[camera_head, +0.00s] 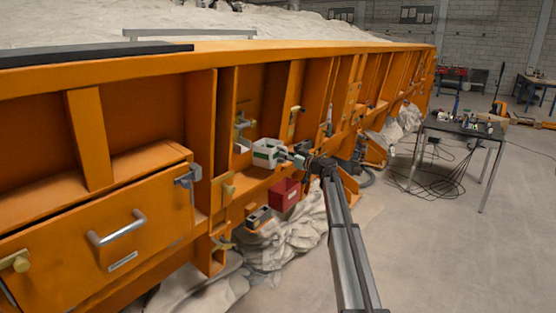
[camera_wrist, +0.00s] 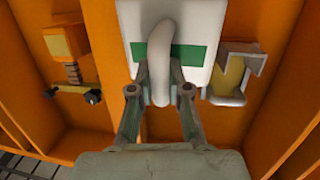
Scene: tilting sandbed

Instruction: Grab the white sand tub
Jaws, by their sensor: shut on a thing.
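The white sand tub (camera_head: 266,147) has a green band on its side and sits at the side of the orange sandbed, in an opening between upright ribs. In the wrist view the tub (camera_wrist: 192,16) fills the top middle, with a pale curved handle (camera_wrist: 161,45) in front of its green band. My gripper (camera_head: 289,157) reaches the tub from the right. In the wrist view my gripper (camera_wrist: 160,92) has its fingers on either side of the handle's lower end and is shut on it. The tub's far side is hidden.
A red bin (camera_head: 285,195) is just below the tub, with a small grey box (camera_head: 258,217) to its left. The orange sandbed wall (camera_head: 150,100) has ribs close by on both sides.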

